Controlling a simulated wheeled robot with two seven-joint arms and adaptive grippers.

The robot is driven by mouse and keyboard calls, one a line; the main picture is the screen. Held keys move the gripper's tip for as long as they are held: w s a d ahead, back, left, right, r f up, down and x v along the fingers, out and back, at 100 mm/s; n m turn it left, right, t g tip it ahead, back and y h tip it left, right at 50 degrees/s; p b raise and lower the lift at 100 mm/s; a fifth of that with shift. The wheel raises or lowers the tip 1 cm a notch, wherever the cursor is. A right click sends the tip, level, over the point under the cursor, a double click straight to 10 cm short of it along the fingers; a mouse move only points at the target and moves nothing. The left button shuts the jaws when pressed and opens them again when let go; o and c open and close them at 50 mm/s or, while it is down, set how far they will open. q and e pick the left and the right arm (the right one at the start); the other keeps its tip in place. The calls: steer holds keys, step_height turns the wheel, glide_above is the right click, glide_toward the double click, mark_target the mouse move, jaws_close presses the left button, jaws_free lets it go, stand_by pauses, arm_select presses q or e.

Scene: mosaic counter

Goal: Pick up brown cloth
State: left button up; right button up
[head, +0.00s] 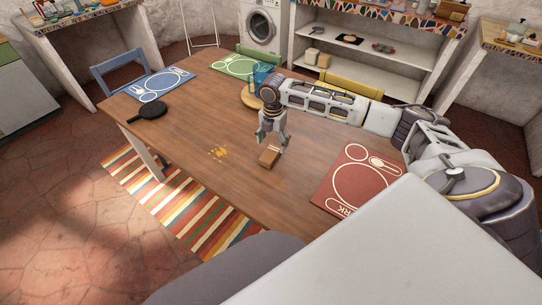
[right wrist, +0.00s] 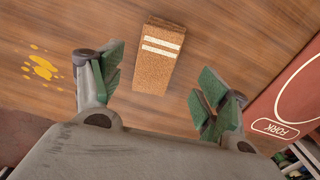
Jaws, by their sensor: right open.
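The brown cloth (head: 268,158) looks like a folded, block-shaped piece lying on the wooden table. In the right wrist view the cloth (right wrist: 158,55) is tan-brown with two white stripes near its far end. My right gripper (head: 272,143) points down just above the cloth, partly in front of it in the head view. In the right wrist view its green-padded fingers (right wrist: 155,82) are spread apart, with the cloth between and a little beyond them. Nothing is held. My left gripper is not in view.
A yellow spill (head: 219,153) lies left of the cloth. A red placemat (head: 350,182) lies to the right. A black pan (head: 154,109), a blue placemat (head: 160,84) and a green placemat (head: 240,66) are farther off. The table around the cloth is mostly clear.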

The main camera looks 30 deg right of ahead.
mark_target(271, 152)
steer(key=shift+f, duration=0.7)
steer(key=shift+a+f, duration=0.1)
steer(key=shift+f, duration=0.1)
steer(key=f, duration=0.3)
steer(key=shift+a+f, duration=0.25)
steer(key=shift+f, duration=0.6)
steer(key=c, duration=1.1)
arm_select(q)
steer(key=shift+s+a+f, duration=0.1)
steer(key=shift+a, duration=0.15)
arm_select(e)
steer(key=shift+r, duration=0.1)
